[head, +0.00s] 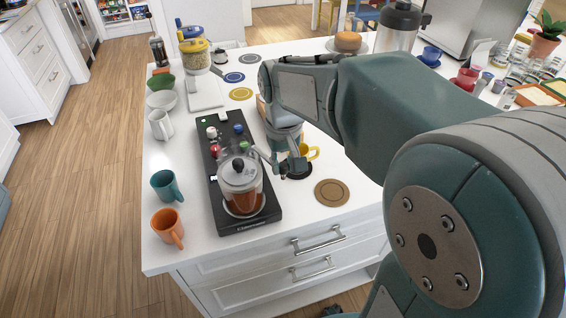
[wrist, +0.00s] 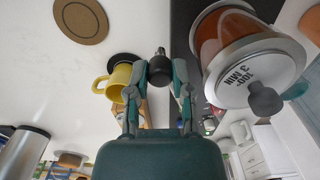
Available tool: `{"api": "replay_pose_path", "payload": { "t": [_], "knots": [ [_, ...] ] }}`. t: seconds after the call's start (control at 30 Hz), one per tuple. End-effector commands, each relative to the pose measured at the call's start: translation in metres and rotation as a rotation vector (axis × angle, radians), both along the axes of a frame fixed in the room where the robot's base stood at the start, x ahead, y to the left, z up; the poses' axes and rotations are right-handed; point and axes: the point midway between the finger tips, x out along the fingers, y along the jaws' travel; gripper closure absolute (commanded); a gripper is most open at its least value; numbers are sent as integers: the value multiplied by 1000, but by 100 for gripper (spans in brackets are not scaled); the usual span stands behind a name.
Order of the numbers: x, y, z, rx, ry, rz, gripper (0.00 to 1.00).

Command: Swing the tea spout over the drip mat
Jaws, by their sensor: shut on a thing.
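My gripper (head: 281,168) is beside the glass tea pot (head: 240,185), on its right in the head view. In the wrist view my gripper (wrist: 160,75) is shut on a small black knob (wrist: 159,66), which appears to belong to the tea spout; the spout's arm is mostly hidden. The tea pot (wrist: 232,45), with amber tea and a white lid, stands right of the fingers there. A black round mat (head: 299,170), apparently the drip mat, lies right of the black machine base, partly covered by my gripper. A yellow mug (head: 309,152) is close by it.
A brown round coaster (head: 332,192) lies right of the machine base (head: 247,223). Teal (head: 167,186) and orange (head: 168,226) mugs stand at left. Red, blue and green knobs (head: 238,129) rise from the machine.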

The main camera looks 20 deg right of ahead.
Motion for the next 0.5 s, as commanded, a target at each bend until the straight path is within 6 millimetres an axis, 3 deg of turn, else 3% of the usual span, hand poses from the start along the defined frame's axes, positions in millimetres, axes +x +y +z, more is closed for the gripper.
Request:
{"api": "replay_pose_path", "payload": {
  "t": [0.27, 0.5],
  "knots": [
    [4, -10, -1, 1, 1, 91, 100],
    [16, -29, -1, 1, 1, 276, 100]
  ]
}}
